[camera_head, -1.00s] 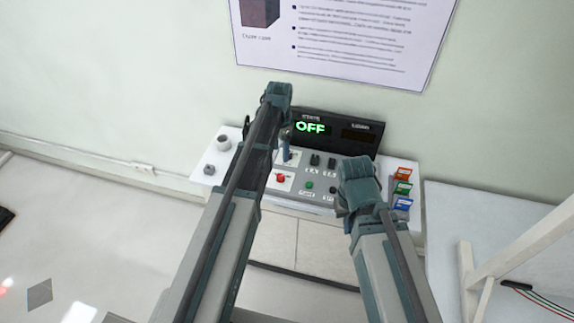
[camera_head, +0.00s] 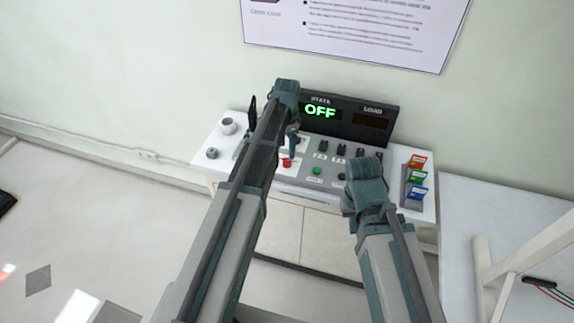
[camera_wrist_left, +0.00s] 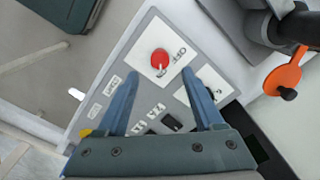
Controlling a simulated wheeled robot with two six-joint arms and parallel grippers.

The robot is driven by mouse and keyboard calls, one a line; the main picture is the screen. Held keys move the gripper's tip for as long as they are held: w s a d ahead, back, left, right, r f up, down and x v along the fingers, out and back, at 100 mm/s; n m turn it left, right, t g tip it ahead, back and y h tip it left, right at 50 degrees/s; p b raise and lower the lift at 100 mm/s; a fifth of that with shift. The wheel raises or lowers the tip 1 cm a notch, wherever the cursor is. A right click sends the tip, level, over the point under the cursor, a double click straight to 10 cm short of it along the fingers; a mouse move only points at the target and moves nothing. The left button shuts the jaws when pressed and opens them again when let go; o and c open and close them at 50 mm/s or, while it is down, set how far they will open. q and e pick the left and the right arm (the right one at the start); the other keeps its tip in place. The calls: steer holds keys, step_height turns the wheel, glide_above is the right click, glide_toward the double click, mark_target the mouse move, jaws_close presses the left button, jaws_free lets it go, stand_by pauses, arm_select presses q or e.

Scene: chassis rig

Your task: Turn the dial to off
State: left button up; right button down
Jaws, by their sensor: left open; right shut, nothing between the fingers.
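The control panel (camera_head: 300,180) stands on a white table by the wall. Its display (camera_head: 320,112) reads OFF in green under the word STATE. A round red control (camera_head: 287,162) is on the panel; in the left wrist view the red control (camera_wrist_left: 159,60) has an OFF label beside it. My left gripper (camera_head: 292,140) is over the panel's left part. In the left wrist view its open fingers (camera_wrist_left: 160,78) point toward the red control, with nothing between them. A black knob (camera_wrist_left: 212,95) is partly hidden by one finger. My right gripper (camera_head: 348,203) is shut and empty at the panel's front right.
A green button (camera_head: 317,170) and several black switches sit on the panel. A rack of coloured cards (camera_head: 416,180) stands right of it. A white cup-like part (camera_head: 228,125) and a grey nut-like part (camera_head: 212,153) lie at left. An orange part (camera_wrist_left: 285,75) is near the left wrist.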

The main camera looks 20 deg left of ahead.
mark_target(287, 160)
arm_select(q)
step_height(287, 160, down, 6)
steer(key=b, duration=0.5)
jaws_close()
